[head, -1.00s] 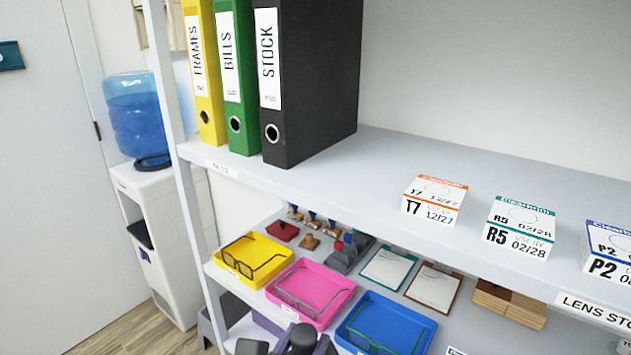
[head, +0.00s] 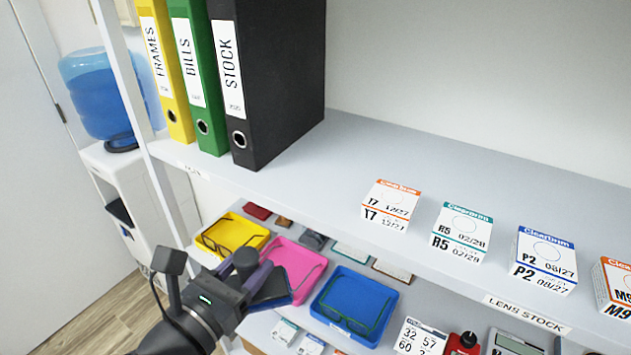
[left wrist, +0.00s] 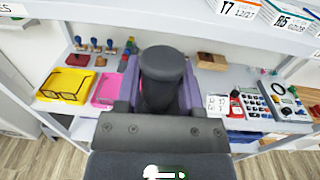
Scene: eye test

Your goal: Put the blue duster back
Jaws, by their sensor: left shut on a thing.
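My left gripper (head: 266,281) is at the lower shelf's front edge, in front of the pink tray. Its purple fingers are shut on the blue duster. The duster's dark round-ended handle (head: 245,262) stands up between the fingers, and a dark blue part (head: 272,302) shows beyond them. In the left wrist view, the handle (left wrist: 163,75) fills the middle between the fingers and hides what lies below it. My right gripper is not in view.
The upper shelf (head: 340,172) holds binders (head: 265,90) and several lens boxes (head: 386,206). Below are yellow (head: 258,225), pink (head: 308,255) and blue trays (head: 362,282) with glasses. A water cooler (head: 95,95) stands left. The upper shelf is bare between binders and boxes.

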